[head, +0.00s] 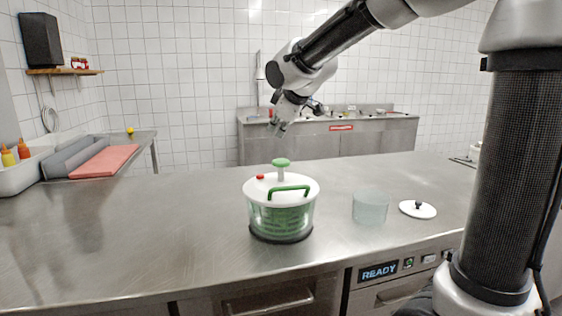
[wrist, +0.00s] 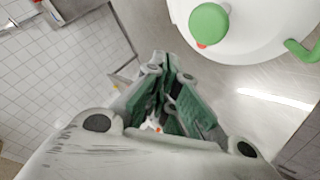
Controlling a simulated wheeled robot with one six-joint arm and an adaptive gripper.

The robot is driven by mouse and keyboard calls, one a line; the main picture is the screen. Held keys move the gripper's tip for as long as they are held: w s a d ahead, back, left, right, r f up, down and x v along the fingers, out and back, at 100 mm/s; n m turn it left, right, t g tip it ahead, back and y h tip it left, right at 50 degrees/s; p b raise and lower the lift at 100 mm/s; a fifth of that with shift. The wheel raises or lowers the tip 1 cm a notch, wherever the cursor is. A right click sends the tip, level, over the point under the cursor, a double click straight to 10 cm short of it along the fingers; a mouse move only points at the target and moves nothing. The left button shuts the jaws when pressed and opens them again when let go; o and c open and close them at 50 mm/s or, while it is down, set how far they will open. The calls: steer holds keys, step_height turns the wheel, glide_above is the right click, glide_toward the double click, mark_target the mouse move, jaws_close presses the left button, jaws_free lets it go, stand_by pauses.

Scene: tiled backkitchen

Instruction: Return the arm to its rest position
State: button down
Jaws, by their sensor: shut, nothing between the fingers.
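My gripper (head: 279,126) hangs in the air above and behind the salad spinner, at the end of my raised arm. The wrist view shows its fingers (wrist: 168,72) brought together with nothing held between them. The salad spinner (head: 281,215) stands upright on the steel counter, with a clear bowl, green basket, white lid, green knob and green handle. Its white lid (wrist: 245,38) also shows at the upper right in the wrist view, apart from the fingers.
The steel counter (head: 190,220) has free room left of the spinner. A clear container (head: 370,208) and a white lid with a black knob (head: 417,210) sit to its right. A sink bench (head: 375,135) stands behind.

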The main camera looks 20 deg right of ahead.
steer(key=s+d+f+m+g, duration=0.1)
steer(key=s+f, duration=0.1)
steer(key=s, duration=0.1)
steer(key=s+d+f+m+g+h, duration=0.1)
steer(key=s+d+f+m, duration=0.1)
steer(key=s+f, duration=0.1)
steer(key=s+d+f+m+g, duration=0.1)
steer(key=s+d+f, duration=0.1)
steer(key=s, duration=0.3)
steer(key=shift+s+d+f+m+g+h, duration=0.1)
steer(key=shift+f+m+g+h, duration=0.2)
steer(key=shift+f+m+g, duration=0.1)
steer(key=s+d+f+m, duration=0.1)
steer(key=s+d+m, duration=0.2)
steer(key=s, duration=0.8)
steer(key=s+d+f+m+g, duration=0.1)
steer(key=s+d+m, duration=0.2)
steer(key=s+d, duration=0.4)
steer(key=s, duration=0.4)
steer(key=shift+s+d+m, duration=0.3)
steer(key=shift+d, duration=0.05)
